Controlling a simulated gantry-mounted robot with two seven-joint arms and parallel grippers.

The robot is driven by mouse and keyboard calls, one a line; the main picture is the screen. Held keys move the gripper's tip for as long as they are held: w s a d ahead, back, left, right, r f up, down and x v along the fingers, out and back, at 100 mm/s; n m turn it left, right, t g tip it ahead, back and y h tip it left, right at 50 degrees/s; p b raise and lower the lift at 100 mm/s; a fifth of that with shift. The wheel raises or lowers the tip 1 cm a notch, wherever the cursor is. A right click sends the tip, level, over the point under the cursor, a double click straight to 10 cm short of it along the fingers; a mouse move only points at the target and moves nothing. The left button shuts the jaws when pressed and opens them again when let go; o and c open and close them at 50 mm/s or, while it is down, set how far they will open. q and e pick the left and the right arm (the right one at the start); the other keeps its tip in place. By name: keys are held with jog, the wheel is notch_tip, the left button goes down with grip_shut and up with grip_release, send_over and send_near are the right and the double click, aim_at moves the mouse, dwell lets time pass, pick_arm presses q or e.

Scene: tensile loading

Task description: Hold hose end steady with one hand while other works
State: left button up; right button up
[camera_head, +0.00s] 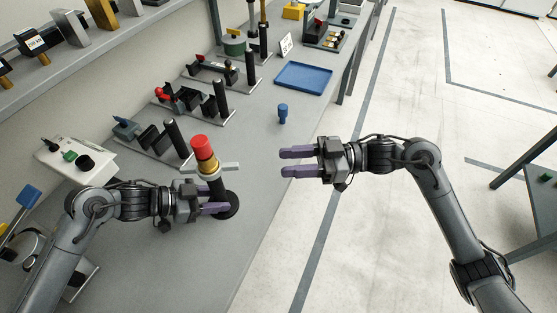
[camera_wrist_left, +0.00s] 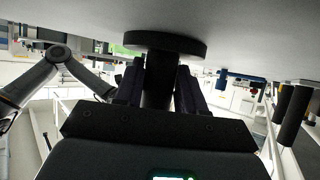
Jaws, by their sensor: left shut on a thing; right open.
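An upright piece with a red cap and brass collar (camera_head: 205,155) tops a black post on a round black base (camera_head: 231,207) on the grey bench; I take it as the hose end. A pale crossbar sits just below the collar. My left gripper (camera_head: 222,209) is shut around the black post, low down near the base. The left wrist view, upside down, shows the post (camera_wrist_left: 160,80) between the fingers and the disc base (camera_wrist_left: 165,43) against the bench.
A small blue piece (camera_head: 283,114) stands on the bench, with a blue tray (camera_head: 303,77) beyond it. Racks with black posts (camera_head: 178,138) line the left side. A white control box (camera_head: 74,158) sits at left.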

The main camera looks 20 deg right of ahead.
dwell(0.4)
pick_arm(q)
jog(key=o, duration=0.9)
jog(key=shift+a+r, duration=0.1)
